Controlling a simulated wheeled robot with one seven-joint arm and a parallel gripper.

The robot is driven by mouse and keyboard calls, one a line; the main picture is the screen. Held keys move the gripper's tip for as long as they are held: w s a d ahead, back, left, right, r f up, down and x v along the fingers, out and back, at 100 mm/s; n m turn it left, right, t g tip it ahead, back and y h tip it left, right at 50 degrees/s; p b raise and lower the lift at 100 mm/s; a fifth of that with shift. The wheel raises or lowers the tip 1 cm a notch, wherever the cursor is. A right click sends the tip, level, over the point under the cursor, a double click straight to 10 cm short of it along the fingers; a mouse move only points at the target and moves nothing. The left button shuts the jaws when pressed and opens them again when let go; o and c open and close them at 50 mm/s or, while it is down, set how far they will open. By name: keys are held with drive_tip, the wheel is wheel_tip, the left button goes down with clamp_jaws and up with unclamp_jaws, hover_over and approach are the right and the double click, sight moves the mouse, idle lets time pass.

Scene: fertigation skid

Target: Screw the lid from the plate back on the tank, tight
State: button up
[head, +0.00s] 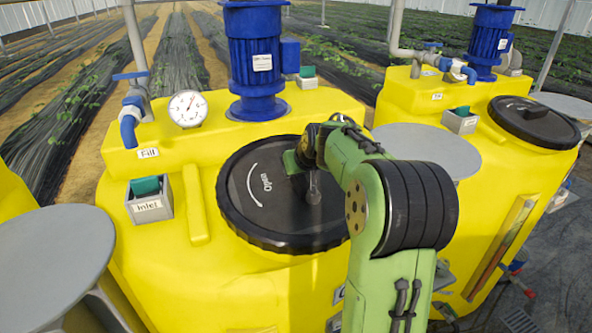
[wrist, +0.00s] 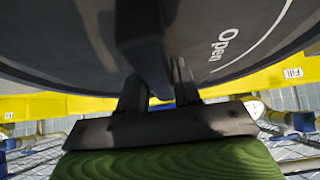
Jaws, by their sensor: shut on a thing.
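The black round lid (head: 240,205), with a ribbed rim and the word "Open" beside a curved mark, lies over the top opening of the middle yellow tank (head: 215,275). It looks about level; I cannot tell how far its thread is engaged. My gripper (head: 311,183) is above the lid's middle, partly hidden by my green arm. In the wrist view, my gripper (wrist: 158,92) is shut on the raised grip bar of the lid (wrist: 225,40). The grey round plate (head: 428,150) to the right of the lid is bare. The tank mouth is hidden under the lid.
A blue motor (head: 256,60) stands behind the lid, with a pressure gauge (head: 187,108) and blue fill valve (head: 131,110) to its left. An inlet box (head: 149,202) is left of the lid. A second yellow tank with its own black lid (head: 535,122) stands right.

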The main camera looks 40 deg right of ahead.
drive_tip(key=shift+f, duration=0.25)
idle(0.4)
drive_tip(key=shift+w+f+b, duration=0.15)
drive_tip(key=shift+f+b, duration=0.2)
drive_tip(key=shift+b, duration=0.2)
drive_tip(key=shift+f+b, duration=0.5)
drive_tip(key=shift+w, duration=0.1)
idle(0.8)
drive_tip(key=o, duration=1.1)
drive_tip(key=shift+o, duration=0.7)
drive_tip(key=shift+f, duration=0.2)
drive_tip(key=shift+o, duration=1)
drive_tip(key=shift+r, duration=0.1)
